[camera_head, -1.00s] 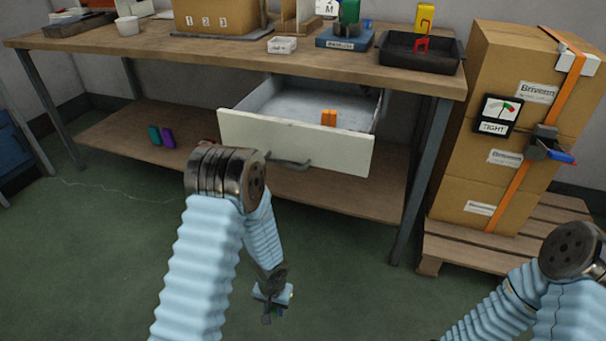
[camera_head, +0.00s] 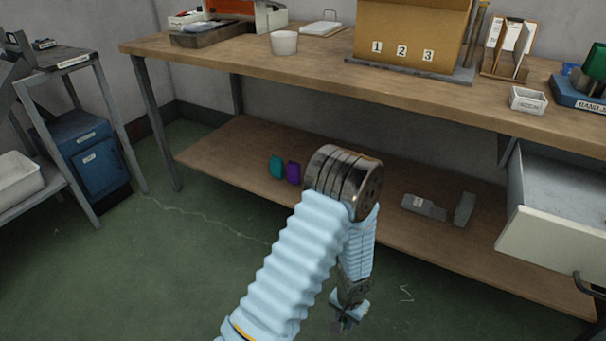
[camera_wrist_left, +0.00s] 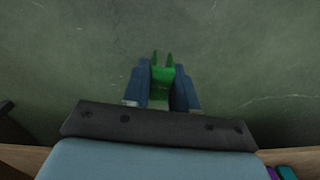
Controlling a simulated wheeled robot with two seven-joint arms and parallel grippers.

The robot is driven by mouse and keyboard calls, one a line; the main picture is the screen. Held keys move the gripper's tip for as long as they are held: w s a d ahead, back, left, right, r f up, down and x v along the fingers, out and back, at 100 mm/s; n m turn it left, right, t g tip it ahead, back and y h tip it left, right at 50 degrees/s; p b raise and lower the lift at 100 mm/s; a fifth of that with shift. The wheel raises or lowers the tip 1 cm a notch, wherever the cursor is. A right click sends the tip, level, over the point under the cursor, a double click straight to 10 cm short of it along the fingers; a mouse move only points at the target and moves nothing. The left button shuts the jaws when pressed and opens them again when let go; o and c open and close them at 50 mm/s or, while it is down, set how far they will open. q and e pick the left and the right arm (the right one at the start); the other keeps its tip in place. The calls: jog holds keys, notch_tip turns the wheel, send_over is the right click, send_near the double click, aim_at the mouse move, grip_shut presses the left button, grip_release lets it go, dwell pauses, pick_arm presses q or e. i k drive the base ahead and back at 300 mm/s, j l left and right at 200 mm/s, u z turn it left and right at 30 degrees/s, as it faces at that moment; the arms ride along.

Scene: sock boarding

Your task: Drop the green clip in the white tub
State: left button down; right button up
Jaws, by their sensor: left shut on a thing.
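My left gripper (camera_head: 346,318) hangs low above the green floor, in front of the bench. In the left wrist view the left gripper (camera_wrist_left: 161,88) is shut on the green clip (camera_wrist_left: 162,76), whose two prongs stick out beyond the blue fingers. The clip cannot be made out in the head view. A round white tub (camera_head: 284,43) stands upright on the bench top at the back, well above the gripper and apart from it. Its inside is mostly hidden. My right gripper is out of view.
The wooden bench (camera_head: 225,66) has a lower shelf (camera_head: 225,160) with teal and purple items. An open drawer (camera_head: 545,240) juts out at right. A cardboard box (camera_head: 410,30) and small white tray (camera_head: 527,99) stand on top. A cart with a white bin (camera_head: 18,182) is at left.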

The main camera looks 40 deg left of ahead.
aim_at(285, 52)
jog(key=j+z, duration=0.1)
jog(key=j, duration=0.45)
jog(key=j+z, duration=0.15)
jog(key=j, duration=0.4)
jog(key=j+z, duration=0.1)
jog(key=j, duration=0.45)
jog(key=k+j+z, duration=0.1)
jog(key=j, duration=0.45)
jog(key=k+j+z, duration=0.15)
jog(key=j, duration=0.4)
jog(key=j+z, duration=0.1)
jog(key=j, duration=0.45)
jog(key=k, duration=0.05)
